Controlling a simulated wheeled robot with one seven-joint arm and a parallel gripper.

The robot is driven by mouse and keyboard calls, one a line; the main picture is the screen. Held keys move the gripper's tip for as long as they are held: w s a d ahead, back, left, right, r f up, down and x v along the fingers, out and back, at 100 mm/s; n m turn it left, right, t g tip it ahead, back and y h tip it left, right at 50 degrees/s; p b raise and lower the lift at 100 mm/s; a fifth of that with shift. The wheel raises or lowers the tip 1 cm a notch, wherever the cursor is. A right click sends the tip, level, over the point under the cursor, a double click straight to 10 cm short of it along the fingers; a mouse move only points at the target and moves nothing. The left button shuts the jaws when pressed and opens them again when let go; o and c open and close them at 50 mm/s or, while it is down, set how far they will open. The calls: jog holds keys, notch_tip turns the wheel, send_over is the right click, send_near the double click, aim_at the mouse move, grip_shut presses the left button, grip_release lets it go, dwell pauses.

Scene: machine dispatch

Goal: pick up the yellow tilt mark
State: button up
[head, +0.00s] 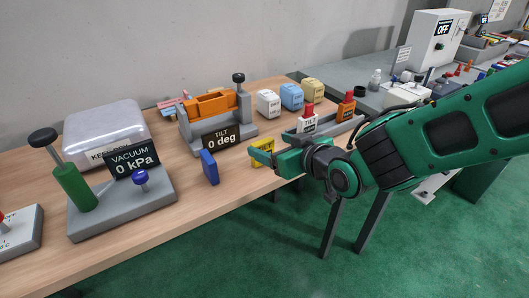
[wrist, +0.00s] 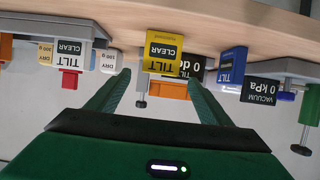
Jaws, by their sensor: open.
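The yellow tilt mark (head: 264,147) stands upright on the wooden table near its front edge, partly hidden behind my gripper in the head view. In the wrist view, which looks upside down, the yellow mark (wrist: 163,50) shows a TILT CLEAR label and lies ahead of the gap between the fingers. My gripper (head: 264,159) is open and empty, low beside the table edge, with its fingers pointing towards the mark. In the wrist view both fingers of my gripper (wrist: 158,85) show, spread to either side of the mark. I cannot tell the exact distance between them.
A blue mark (head: 209,167) stands to the left of the yellow one. Behind is the tilt fixture (head: 222,137) with an orange block and a "0 deg" sign. Red-topped and orange blocks (head: 345,108) stand to the right. The vacuum station (head: 125,215) is at the left.

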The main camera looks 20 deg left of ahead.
aim_at(264, 142)
jog(key=shift+x, duration=2.9)
jog(key=shift+c, duration=0.2)
jog(key=c, duration=1.1)
